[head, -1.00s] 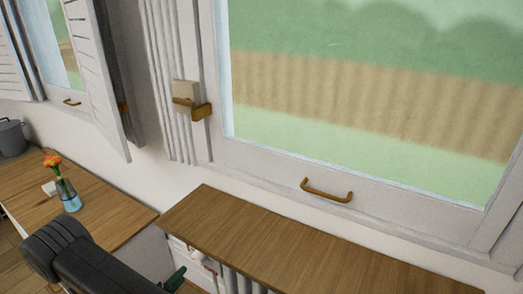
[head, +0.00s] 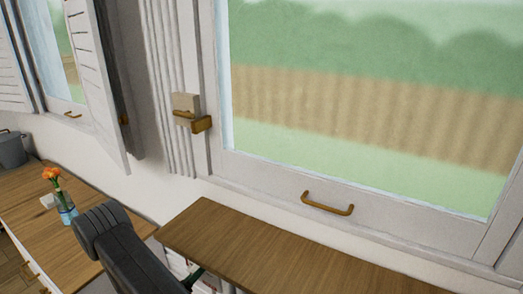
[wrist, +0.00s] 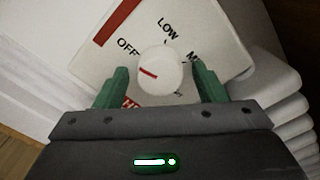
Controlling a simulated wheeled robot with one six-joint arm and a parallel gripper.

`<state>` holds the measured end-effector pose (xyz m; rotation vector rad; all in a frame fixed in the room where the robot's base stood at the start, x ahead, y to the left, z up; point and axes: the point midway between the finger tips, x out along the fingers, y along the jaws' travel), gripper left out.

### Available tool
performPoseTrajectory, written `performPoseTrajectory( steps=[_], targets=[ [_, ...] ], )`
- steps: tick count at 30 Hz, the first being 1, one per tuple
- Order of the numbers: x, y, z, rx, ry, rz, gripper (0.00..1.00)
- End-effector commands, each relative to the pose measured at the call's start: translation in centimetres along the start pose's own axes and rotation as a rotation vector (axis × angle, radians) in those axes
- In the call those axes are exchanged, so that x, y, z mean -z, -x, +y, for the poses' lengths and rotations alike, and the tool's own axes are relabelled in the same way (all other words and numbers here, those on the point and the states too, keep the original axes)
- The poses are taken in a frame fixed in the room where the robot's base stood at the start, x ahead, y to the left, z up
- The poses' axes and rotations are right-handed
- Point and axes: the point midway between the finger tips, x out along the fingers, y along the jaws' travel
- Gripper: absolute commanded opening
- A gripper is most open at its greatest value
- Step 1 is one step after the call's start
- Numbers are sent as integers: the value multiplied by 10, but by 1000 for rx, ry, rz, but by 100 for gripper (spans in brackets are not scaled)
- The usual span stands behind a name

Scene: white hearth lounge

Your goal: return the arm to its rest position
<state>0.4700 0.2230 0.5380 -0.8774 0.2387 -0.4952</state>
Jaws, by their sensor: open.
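My gripper (wrist: 158,88) shows in the wrist view with its two green fingers apart and nothing held between them. Beyond the fingers is a white dial plate (wrist: 122,62) with a round white knob (wrist: 165,72). The knob carries a red mark, and the plate reads OFF and LOW, with other words partly hidden. The knob appears between the fingertips in the picture; I cannot tell how far off it is.
The wooden shelf (head: 260,250) runs under a large window with a brass handle (head: 327,204). At left, a wooden counter (head: 95,232) holds a blue vase (head: 66,208) of orange flowers and a grey pot (head: 11,149). White ribs (wrist: 284,112) lie right of the dial plate.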

Motion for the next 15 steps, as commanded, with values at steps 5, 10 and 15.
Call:
performPoseTrajectory(
  steps=[5,10,15],
  targets=[
    [0,0,0,0,-147,0,64],
    [0,0,1,0,-288,0,64],
    [0,0,1,0,-429,0,64]
  ],
)
